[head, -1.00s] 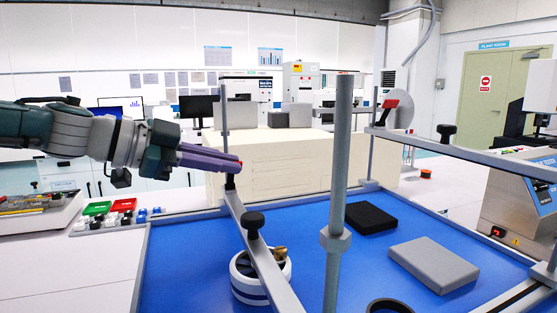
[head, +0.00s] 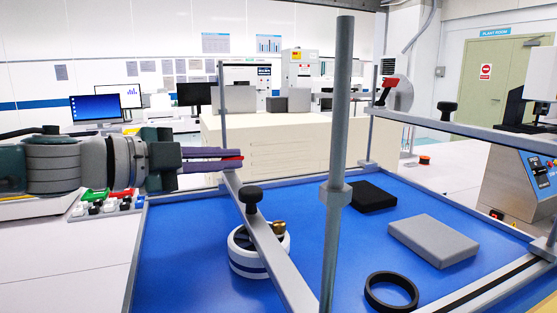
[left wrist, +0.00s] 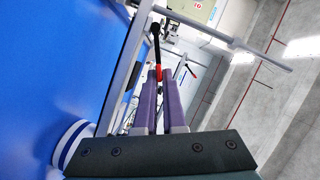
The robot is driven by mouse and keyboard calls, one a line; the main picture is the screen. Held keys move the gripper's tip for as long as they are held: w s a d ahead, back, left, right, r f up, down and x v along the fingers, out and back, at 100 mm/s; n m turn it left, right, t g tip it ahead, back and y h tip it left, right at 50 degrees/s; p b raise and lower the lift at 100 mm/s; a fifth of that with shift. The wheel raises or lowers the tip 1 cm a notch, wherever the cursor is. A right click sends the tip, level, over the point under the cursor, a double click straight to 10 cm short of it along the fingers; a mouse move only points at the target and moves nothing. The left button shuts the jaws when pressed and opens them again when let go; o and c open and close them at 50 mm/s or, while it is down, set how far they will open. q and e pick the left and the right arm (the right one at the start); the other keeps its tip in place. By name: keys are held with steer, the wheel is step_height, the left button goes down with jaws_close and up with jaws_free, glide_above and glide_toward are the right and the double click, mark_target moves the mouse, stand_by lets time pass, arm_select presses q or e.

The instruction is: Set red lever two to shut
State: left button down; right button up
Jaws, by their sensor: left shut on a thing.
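My left gripper (head: 240,157) reaches in from the left, its purple fingers nearly level at the far end of the left grey rail (head: 262,235). It is shut on a red lever (head: 226,159); the lever's red part also shows between the fingertips in the left wrist view (left wrist: 159,74). The fingers hide most of this lever. Another red-handled lever (head: 389,82) stands by a pale grey disc at the back right, apart from the gripper. No number is readable on either lever. My right gripper is not in view.
A grey upright post (head: 338,150) stands in front. A black knob (head: 250,196) sits on the left rail, above a white-and-blue round part (head: 258,252). A grey block (head: 433,240), a black block (head: 372,195) and a black ring (head: 391,291) lie on the blue bed (head: 195,260).

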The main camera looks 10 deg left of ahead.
arm_select(q)
steer(key=shift+f, duration=0.15)
stand_by(0.4)
steer(key=c, duration=1)
jaws_free()
steer(key=shift+s, duration=0.15)
steer(key=shift+s+a, duration=0.3)
steer(key=b+v, duration=0.2)
steer(key=v, duration=0.6)
steer(key=shift+s+f, duration=0.1)
steer(key=shift+f, duration=0.05)
steer(key=shift+s+a+r, duration=0.2)
steer(key=shift+s+r, duration=0.05)
steer(key=shift+s, duration=0.05)
